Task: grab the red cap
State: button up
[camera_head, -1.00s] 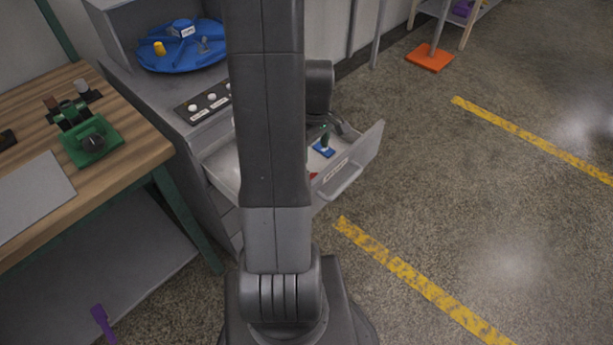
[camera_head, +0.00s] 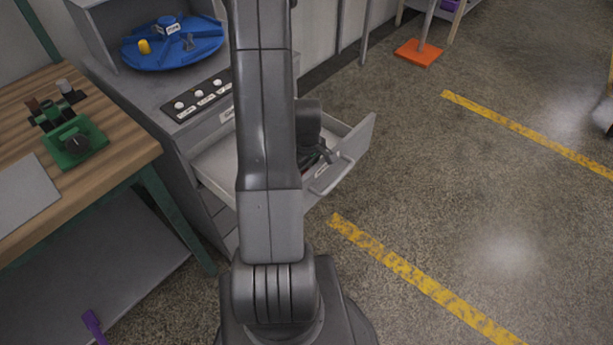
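An open drawer (camera_head: 215,170) sticks out of the grey cabinet. My gripper (camera_head: 325,157) is low at the right part of this drawer, near its front, partly behind my own arm. Its fingers are dark and small here, and I cannot tell if they are apart or hold anything. I cannot make out the red cap now. My arm and gripper cover much of the drawer's inside.
A blue round tray (camera_head: 200,52) with a yellow piece stands on the cabinet, behind a panel of white knobs (camera_head: 200,95). A wooden bench (camera_head: 120,135) with a green device (camera_head: 73,142) is at left. The floor at right is clear.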

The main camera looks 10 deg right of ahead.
jog(key=c, duration=1)
jog(key=shift+c, duration=0.2)
jog(key=shift+r, duration=0.1)
